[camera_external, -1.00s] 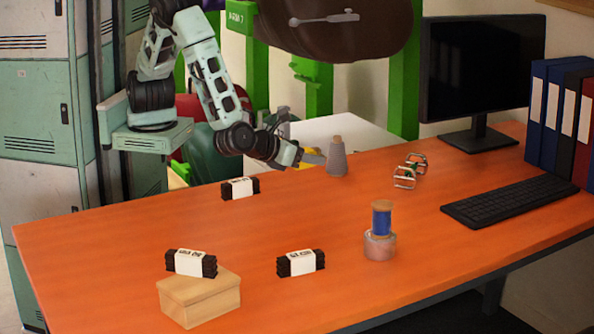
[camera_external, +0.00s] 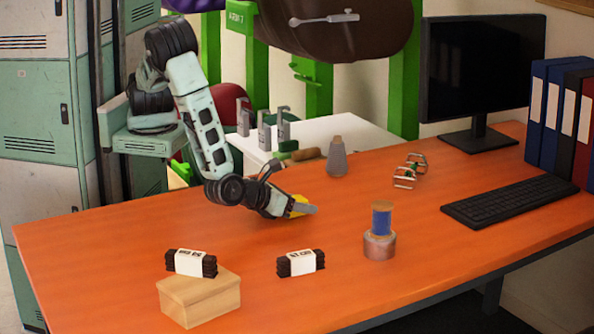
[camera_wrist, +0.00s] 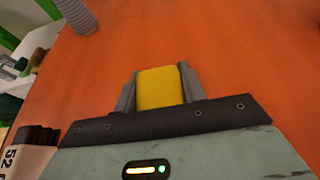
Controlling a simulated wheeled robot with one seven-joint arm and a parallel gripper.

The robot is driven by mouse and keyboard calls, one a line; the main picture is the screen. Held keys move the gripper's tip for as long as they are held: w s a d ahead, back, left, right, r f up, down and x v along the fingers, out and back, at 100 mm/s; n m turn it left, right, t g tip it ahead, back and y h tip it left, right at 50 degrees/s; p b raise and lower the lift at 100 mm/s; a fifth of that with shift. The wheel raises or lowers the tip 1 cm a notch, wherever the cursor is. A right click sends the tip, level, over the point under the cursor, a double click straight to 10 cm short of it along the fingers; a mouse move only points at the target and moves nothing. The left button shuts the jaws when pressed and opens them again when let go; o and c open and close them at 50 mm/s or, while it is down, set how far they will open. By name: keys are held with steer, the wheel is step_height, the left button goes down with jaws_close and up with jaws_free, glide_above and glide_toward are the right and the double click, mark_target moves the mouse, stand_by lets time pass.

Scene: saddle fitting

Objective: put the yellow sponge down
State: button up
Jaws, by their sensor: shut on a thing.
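The yellow sponge (camera_external: 297,206) is between the fingers of my gripper (camera_external: 304,209), low over the middle of the orange table (camera_external: 200,225). I cannot tell whether it touches the tabletop. In the wrist view the sponge (camera_wrist: 160,88) fills the space between the two grey fingers of my gripper (camera_wrist: 159,90), one on each side, and orange tabletop shows beyond it. The sponge's far side is hidden by the fingers in the external view.
A banded dark bundle (camera_external: 300,263) lies in front; another (camera_external: 191,263) rests on a cardboard box (camera_external: 199,299). A bundle (camera_wrist: 28,155) shows lower left in the wrist view.

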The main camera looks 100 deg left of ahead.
steer(key=shift+f, duration=0.15)
steer(key=o, duration=0.9)
steer(key=shift+o, duration=0.2)
